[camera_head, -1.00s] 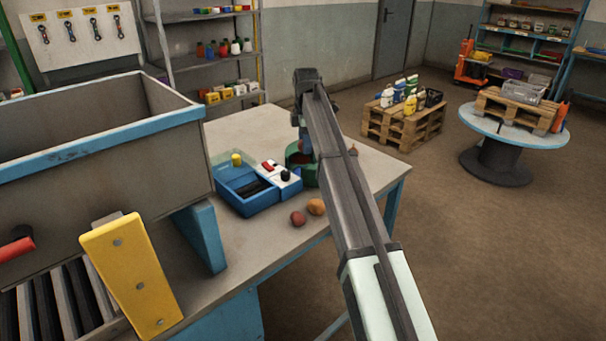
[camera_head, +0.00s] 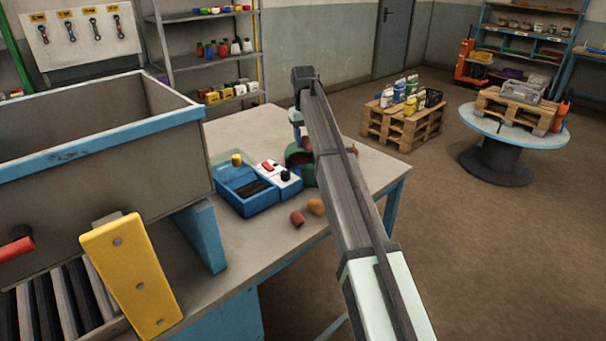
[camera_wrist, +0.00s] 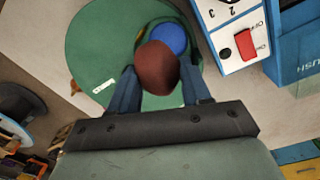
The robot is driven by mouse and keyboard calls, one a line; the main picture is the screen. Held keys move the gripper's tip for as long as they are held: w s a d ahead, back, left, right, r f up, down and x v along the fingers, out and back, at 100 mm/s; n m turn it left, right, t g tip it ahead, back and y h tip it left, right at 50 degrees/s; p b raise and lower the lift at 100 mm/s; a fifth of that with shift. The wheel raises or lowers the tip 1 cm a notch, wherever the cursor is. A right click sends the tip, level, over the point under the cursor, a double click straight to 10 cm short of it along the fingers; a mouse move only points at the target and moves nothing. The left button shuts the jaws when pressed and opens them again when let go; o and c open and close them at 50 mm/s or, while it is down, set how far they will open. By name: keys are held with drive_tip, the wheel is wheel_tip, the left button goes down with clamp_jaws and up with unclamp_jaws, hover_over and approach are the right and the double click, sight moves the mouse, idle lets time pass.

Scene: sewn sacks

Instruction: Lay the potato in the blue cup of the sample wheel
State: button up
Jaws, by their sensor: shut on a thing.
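My gripper (camera_wrist: 158,72) is shut on a reddish-brown, rounded potato (camera_wrist: 156,64), with a dark blue finger on each side of it. In the wrist view the potato is over the green sample wheel (camera_wrist: 88,50) and covers part of the blue cup (camera_wrist: 170,36). The cup's blue inside shows just beyond the potato. I cannot tell how high the potato is above the cup.
A blue and white device (camera_head: 250,188) with a red switch stands right beside the wheel. A red-brown lump (camera_head: 298,218) and an orange-brown lump (camera_head: 316,207) lie on the table in front. A large grey bin (camera_head: 90,150) stands at the left. The table's back (camera_head: 245,125) is clear.

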drive_tip(key=m, duration=0.7)
drive_tip(key=shift+w+r, duration=0.1)
drive_tip(key=shift+w, duration=0.05)
drive_tip(key=m, duration=0.7)
drive_tip(key=shift+a+g, duration=0.1)
drive_tip(key=shift+g, duration=0.2)
drive_tip(key=m, duration=1.4)
drive_tip(key=shift+m+y, duration=0.3)
drive_tip(key=shift+m, duration=0.1)
drive_tip(key=shift+f, duration=5)
drive_tip(key=shift+f, duration=0.1)
drive_tip(key=o, duration=0.8)
